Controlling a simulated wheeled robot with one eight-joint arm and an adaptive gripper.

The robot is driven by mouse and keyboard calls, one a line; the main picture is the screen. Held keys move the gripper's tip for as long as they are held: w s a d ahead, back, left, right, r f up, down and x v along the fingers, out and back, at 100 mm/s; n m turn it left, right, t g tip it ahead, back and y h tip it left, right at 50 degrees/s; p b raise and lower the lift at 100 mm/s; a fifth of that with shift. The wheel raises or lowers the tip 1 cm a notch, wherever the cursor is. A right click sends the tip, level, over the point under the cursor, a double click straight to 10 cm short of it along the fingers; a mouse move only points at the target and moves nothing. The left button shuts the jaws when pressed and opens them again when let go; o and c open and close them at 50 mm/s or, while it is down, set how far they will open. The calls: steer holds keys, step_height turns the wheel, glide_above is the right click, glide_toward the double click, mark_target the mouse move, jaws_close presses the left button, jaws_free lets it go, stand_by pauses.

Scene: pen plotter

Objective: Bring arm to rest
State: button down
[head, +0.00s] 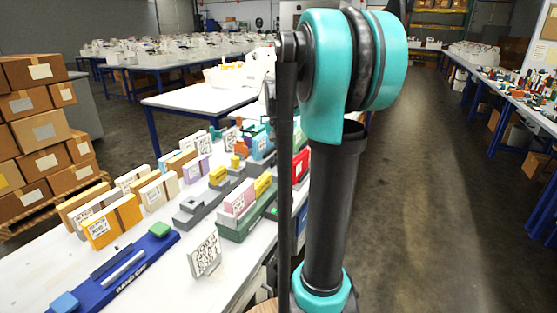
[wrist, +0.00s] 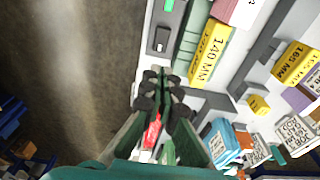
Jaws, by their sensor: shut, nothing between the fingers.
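My arm, with teal joints and dark links, stands upright in the middle of the head view and hides part of the table behind it. My gripper (wrist: 163,76) shows in the wrist view, with its dark fingertips close together and nothing held between them. It is over the edge of the white table (head: 163,284), beside a green holder with a yellow block marked 140 MM (wrist: 209,52). A red item (wrist: 152,132) shows between the finger links, and I cannot tell how far below it is. The head view does not show the gripper clearly.
A blue fixture (head: 118,277), an orange box (head: 112,222) and several other labelled boxes and holders crowd the table. Stacked cartons (head: 38,130) stand at the left. The floor aisle (head: 410,200) to the right of my arm is clear.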

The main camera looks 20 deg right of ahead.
steer(key=s+a+f+n+t, duration=0.1)
steer(key=s+a+f+n, duration=0.3)
steer(key=s+f, duration=0.4)
steer(key=s+a+f+n+t, duration=0.2)
steer(key=s+a+f+n, duration=0.3)
steer(key=s+f, duration=0.4)
steer(key=s+a, duration=0.1)
steer(key=s, duration=0.3)
steer(key=shift+s+y, duration=0.3)
steer(key=shift+y, duration=0.1)
